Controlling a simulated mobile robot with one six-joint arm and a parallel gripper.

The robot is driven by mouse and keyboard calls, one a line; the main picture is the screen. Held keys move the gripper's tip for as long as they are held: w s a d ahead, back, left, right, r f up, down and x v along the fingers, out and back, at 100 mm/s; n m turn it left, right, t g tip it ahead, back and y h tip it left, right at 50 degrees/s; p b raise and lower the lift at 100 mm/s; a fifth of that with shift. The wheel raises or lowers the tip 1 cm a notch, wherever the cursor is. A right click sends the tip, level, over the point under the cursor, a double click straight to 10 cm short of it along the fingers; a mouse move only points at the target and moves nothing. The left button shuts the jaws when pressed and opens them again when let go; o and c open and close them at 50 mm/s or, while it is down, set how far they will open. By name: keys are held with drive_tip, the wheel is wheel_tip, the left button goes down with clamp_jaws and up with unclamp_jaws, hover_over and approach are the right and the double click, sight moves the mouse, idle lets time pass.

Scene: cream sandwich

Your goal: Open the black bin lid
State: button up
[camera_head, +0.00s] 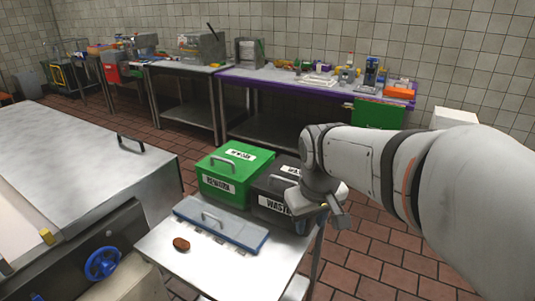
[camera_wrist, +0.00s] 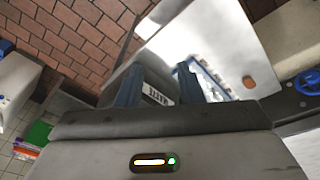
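The black bin (camera_head: 266,201) with a white WASTE label stands on the steel table beside the green bin. Its lid (camera_head: 272,182) looks shut, with a grey handle (camera_head: 290,171) on top, partly covered by my arm. My gripper (camera_head: 338,212) is over the bin's right side in the head view. In the wrist view, the two blue fingers of my gripper (camera_wrist: 160,80) are apart with nothing held between them. A white label (camera_wrist: 157,95) shows beyond and between them. I cannot tell whether the fingers touch the bin.
The green bin (camera_head: 222,187) stands left of the black one, shut. A brown patty (camera_head: 181,244) lies on the steel table (camera_head: 225,270). Tiled floor (camera_head: 385,250) is open to the right.

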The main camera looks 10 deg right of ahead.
drive_tip(key=w+r+n, duration=0.2)
drive_tip(key=w+n, duration=0.2)
drive_tip(key=w, duration=1)
drive_tip(key=n+h, duration=0.1)
drive_tip(key=n, duration=0.3)
approach(287, 182)
drive_tip(key=w, duration=0.1)
drive_tip(key=shift+g, duration=0.3)
drive_tip(key=f, duration=0.5)
drive_tip(key=w+d+f+p, duration=0.1)
drive_tip(key=f, duration=0.1)
drive_tip(key=shift+w+d+f, duration=0.1)
drive_tip(key=shift+f, duration=0.05)
drive_tip(key=shift+c, duration=0.3)
clamp_jaws()
